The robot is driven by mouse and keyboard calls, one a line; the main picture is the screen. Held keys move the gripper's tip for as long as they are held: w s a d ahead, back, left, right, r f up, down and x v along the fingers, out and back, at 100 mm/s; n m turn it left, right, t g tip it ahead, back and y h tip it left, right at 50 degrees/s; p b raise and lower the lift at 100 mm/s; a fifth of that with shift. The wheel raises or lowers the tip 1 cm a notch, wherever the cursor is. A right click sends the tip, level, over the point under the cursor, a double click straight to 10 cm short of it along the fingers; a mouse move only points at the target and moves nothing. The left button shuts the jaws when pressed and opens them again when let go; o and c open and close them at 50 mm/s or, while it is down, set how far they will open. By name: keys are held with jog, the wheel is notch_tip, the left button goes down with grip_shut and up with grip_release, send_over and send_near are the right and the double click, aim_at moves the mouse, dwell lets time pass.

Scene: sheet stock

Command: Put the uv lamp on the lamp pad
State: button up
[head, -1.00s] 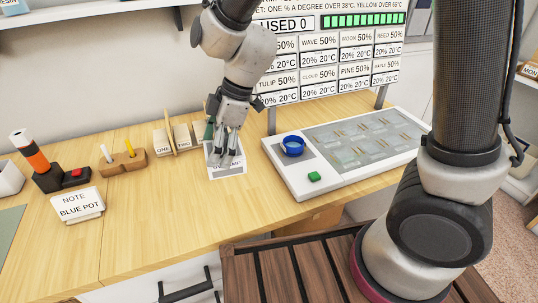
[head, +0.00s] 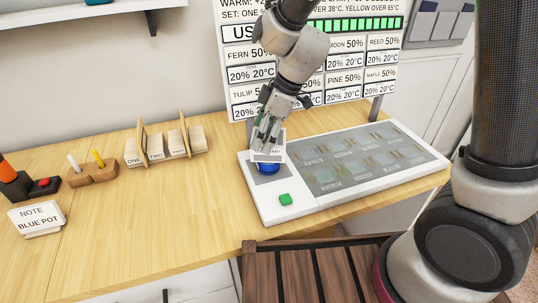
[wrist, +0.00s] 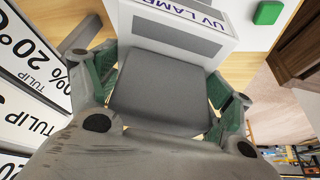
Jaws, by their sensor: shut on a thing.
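My gripper (head: 266,133) points down and is shut on the UV lamp (head: 268,155), a white block. In the wrist view, the lamp (wrist: 180,22) shows its "UV LAMP" label and a grey panel, with a grey part between my green-padded fingers. I see no readable lamp pad label and cannot tell whether this patch is the lamp pad.
The white board (head: 268,208) carries a green button (head: 285,199) and a grey panel (head: 365,160). A display board (head: 240,80) stands close behind my gripper. The wooden table (head: 150,220) is clear between.

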aim_at(281, 137)
jog(key=shift+f, duration=2.9)
jog(key=o, duration=1.2)
jog(key=shift+f, duration=0.1)
jog(key=shift+c, duration=0.2)
jog(key=shift+a, duration=0.1)
jog(key=v, duration=1.2)
jog(key=s+d+r+m+t+h, duration=0.15)
jog(key=d+r+m, duration=0.25)
jog(key=d, duration=0.4)
jog(key=s+d+r+m+t, duration=0.1)
jog(key=s+d+r+m, duration=0.3)
jog(key=d, duration=0.5)
jog(key=s+d+r+m+t+h, duration=0.1)
jog(key=s+d+r+m+h, duration=0.2)
jog(key=s+d+m, duration=0.5)
jog(key=s+d, duration=0.2)
jog(key=d, duration=0.3)
jog(key=shift+s+r+m, duration=0.3)
jog(key=shift+r, duration=0.1)
